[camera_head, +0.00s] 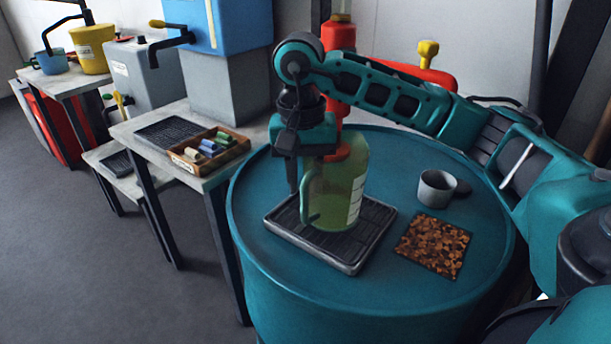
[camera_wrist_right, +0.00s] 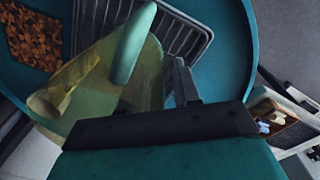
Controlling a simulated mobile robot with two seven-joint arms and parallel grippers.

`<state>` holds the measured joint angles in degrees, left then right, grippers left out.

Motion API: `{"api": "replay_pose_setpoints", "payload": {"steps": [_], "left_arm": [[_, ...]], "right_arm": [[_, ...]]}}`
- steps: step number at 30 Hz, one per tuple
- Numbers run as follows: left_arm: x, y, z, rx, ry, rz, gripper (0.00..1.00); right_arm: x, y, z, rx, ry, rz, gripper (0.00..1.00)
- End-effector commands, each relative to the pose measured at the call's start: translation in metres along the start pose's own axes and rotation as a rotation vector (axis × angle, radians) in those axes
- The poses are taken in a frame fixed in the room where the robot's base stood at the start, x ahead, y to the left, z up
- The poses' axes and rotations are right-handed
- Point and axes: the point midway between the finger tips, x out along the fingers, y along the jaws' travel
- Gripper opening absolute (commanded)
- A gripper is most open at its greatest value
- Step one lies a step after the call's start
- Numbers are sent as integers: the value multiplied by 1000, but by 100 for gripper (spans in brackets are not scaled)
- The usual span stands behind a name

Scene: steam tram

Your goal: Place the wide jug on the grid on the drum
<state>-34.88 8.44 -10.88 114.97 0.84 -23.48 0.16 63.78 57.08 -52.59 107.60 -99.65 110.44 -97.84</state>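The wide jug (camera_head: 343,192), see-through yellow-green with a green handle (camera_head: 309,206), stands upright over the black grid (camera_head: 290,236) on the teal drum (camera_head: 300,290). Its base appears to rest on the grid. My right gripper (camera_head: 303,185) points down at the handle side of the jug. One dark finger stands beside the handle with a gap; the other is largely hidden by the jug. The right wrist view shows the handle (camera_wrist_right: 131,45) close to this finger, with the grid (camera_wrist_right: 187,38) beyond. My left gripper is out of view.
A grey cup (camera_head: 436,189) and a brown speckled mat (camera_head: 433,246) are on the drum to the right. A red pipe with a yellow knob (camera_head: 428,52) is behind. A side table at left holds a wooden tray (camera_head: 212,160) of small rolls and another grid (camera_head: 170,132).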

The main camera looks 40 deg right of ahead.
Motion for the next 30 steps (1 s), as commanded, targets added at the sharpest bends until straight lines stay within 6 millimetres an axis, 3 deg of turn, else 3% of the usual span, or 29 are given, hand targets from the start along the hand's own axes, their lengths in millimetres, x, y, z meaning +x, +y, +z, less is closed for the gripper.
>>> {"api": "replay_pose_setpoints", "payload": {"steps": [8, 15, 21, 30], "left_arm": [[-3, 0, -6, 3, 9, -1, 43], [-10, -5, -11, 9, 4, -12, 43], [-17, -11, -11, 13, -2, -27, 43], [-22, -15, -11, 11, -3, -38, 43]], "right_arm": [[-17, -1, -1, 0, 3, -4, 32], [-74, 0, -1, 1, 5, -4, 32], [-107, 0, -1, 1, 2, -2, 32], [-124, 0, 0, 1, 0, -1, 32]]}}
